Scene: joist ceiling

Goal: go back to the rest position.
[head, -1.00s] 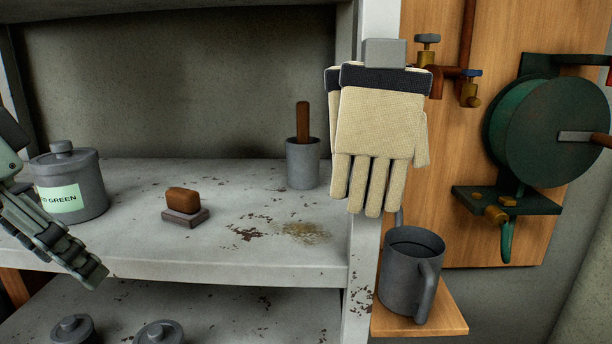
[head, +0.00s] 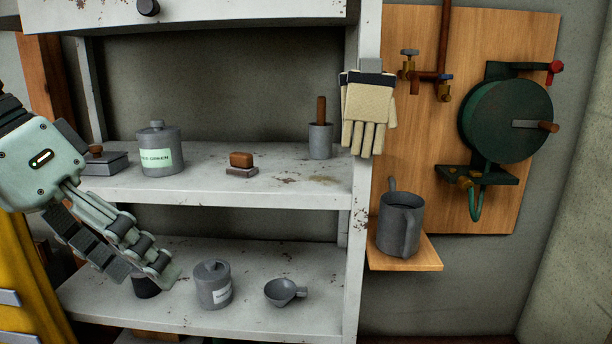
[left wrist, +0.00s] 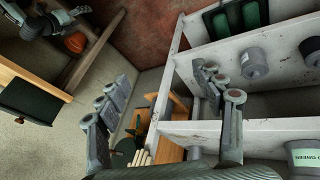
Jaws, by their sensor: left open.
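My left gripper (head: 148,274) comes in from the left in the head view. It is open and empty, in front of the shelf unit (head: 265,195), with its fingers pointing down and right across the lower shelf. In the left wrist view its two fingers (left wrist: 166,80) are spread apart with nothing held between them. A grey jointed part in that view's upper left corner looks like my right gripper (left wrist: 62,20); it is too small to tell whether it is open. My right gripper does not show in the head view.
The shelf holds a green-labelled canister (head: 160,160), a brown-topped block (head: 241,162) and a cup with a handle (head: 320,143). Below are a jar (head: 212,287) and a small pan (head: 284,291). Gloves (head: 368,112), a mug (head: 399,225) and a reel (head: 508,120) are at right.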

